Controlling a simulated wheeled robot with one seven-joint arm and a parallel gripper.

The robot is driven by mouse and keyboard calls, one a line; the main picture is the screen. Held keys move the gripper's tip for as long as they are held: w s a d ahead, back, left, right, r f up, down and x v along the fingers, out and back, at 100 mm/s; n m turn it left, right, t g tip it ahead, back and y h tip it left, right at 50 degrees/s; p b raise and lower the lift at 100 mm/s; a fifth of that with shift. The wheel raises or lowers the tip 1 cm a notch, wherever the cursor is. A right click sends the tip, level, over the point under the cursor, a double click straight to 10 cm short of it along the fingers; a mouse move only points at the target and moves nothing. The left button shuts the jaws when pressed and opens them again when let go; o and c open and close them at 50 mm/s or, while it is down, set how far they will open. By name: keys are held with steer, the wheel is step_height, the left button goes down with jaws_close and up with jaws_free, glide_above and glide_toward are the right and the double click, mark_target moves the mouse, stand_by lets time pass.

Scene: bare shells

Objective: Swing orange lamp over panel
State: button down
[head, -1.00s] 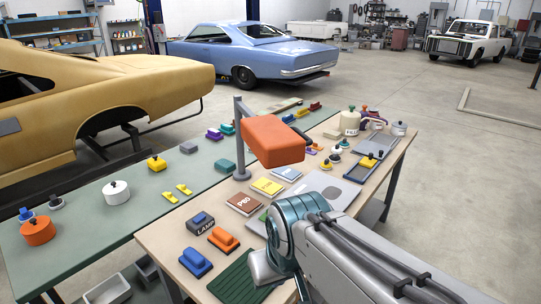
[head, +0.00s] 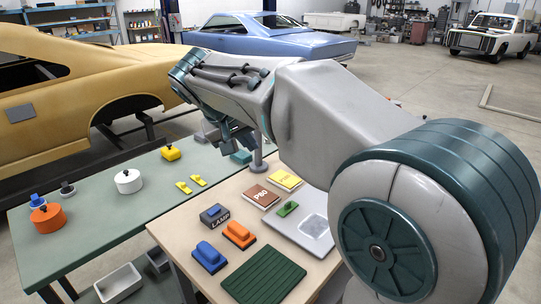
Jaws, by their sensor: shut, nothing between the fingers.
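The orange lamp's head is hidden behind my arm; only the lower part of its grey post and round base (head: 257,165) shows, at the back edge of the tan table. A flat grey panel (head: 311,231) lies on the tan table, partly covered by my arm. My gripper (head: 240,143) points down over the gap between the green table and the tan table, left of the post. It is shut and empty. Whether it touches the post or lamp cannot be told.
The tan table (head: 213,281) holds a block marked LAMP (head: 214,215), blue (head: 209,257) and orange (head: 239,234) blocks, and a ribbed green mat (head: 264,280). A brown P80 pad (head: 260,196) lies near the post. The green table (head: 100,250) at left has pots.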

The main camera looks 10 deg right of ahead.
steer(key=w+d+f+p, duration=0.3)
steer(key=w+d+f, duration=0.2)
steer(key=d+f, duration=0.2)
steer(key=shift+w+d+f+p, duration=0.2)
steer(key=shift+d+f+p, duration=0.1)
steer(key=shift+d+f, duration=0.1)
